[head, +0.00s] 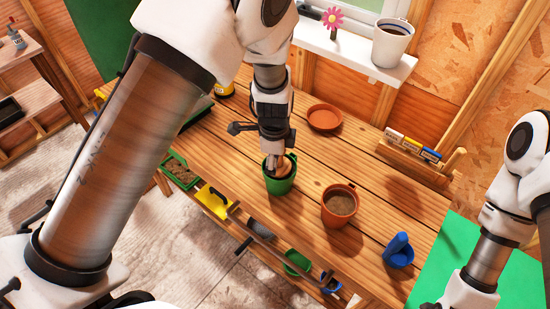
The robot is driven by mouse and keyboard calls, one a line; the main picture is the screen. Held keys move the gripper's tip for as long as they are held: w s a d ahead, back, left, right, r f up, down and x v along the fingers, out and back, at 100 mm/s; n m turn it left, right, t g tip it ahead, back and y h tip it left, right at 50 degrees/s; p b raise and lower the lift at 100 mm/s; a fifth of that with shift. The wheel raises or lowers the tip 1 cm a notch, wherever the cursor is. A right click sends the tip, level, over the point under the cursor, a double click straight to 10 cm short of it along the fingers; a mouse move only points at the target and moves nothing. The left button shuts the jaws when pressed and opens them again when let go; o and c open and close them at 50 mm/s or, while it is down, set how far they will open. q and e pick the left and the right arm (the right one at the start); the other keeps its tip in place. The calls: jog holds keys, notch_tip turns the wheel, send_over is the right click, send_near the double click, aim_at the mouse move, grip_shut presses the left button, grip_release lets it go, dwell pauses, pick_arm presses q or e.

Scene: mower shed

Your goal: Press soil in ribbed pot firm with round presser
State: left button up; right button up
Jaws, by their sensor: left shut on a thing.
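My left gripper (275,162) points down over the green pot (279,185), shut on the round presser (285,169). Only a small tan, wood-coloured part of the presser shows, at or inside the pot's mouth. The gripper and presser cover most of the opening, so I cannot see the soil there or whether the presser touches it. To the right stands an orange terracotta pot (339,207) with brown soil in it. Ribs are too small to make out on either pot. My right arm is at the right edge, its gripper out of view.
On the wooden bench (315,165) are a terracotta saucer (324,118), a blue item (398,250) and a rack of small packets (413,146). A white pot (391,43) stands on the sill.

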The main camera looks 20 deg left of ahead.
pick_arm(q)
jog(key=shift+d+r, duration=0.1)
jog(key=shift+d, duration=0.05)
dwell(0.4)
jog(key=shift+f, duration=0.35)
jog(key=shift+s+f, duration=0.1)
jog(key=shift+f, duration=0.3)
dwell(2.6)
jog(key=shift+s+f, duration=0.15)
dwell(1.2)
jog(key=r+p, duration=0.2)
jog(key=shift+w+r+p, duration=0.2)
jog(key=shift+r+p, duration=0.1)
notch_tip(320, 180, up, 5)
jog(key=p, duration=0.4)
jog(key=shift+r, duration=0.2)
